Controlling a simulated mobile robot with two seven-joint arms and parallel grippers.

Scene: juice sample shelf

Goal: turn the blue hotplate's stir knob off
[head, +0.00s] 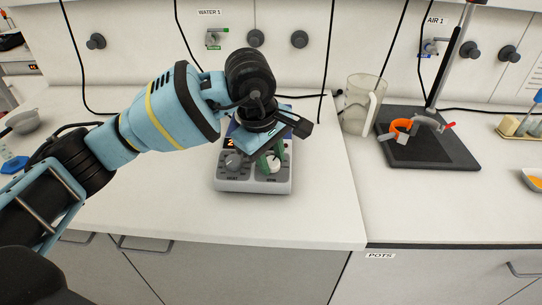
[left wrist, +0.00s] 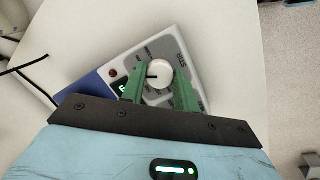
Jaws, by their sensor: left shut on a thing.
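The blue hotplate (head: 253,187) stands on the white bench, its grey panel facing me; my left arm hides much of its top. Its stir knob (head: 273,166), white, is at the panel's right. A grey heat knob (head: 234,161) is at the left. My left gripper (head: 270,158) reaches down over the panel with its green fingers on the stir knob. In the left wrist view the white stir knob (left wrist: 160,73) sits between the two green fingers, with a dark pointer line and a small green display beside it. My right gripper is not in view.
A clear jug (head: 357,104) stands right of the hotplate. Further right is a dark stand base (head: 445,152) with an orange ring (head: 401,126). A grey bowl (head: 22,122) is at far left. The bench in front of the hotplate is clear.

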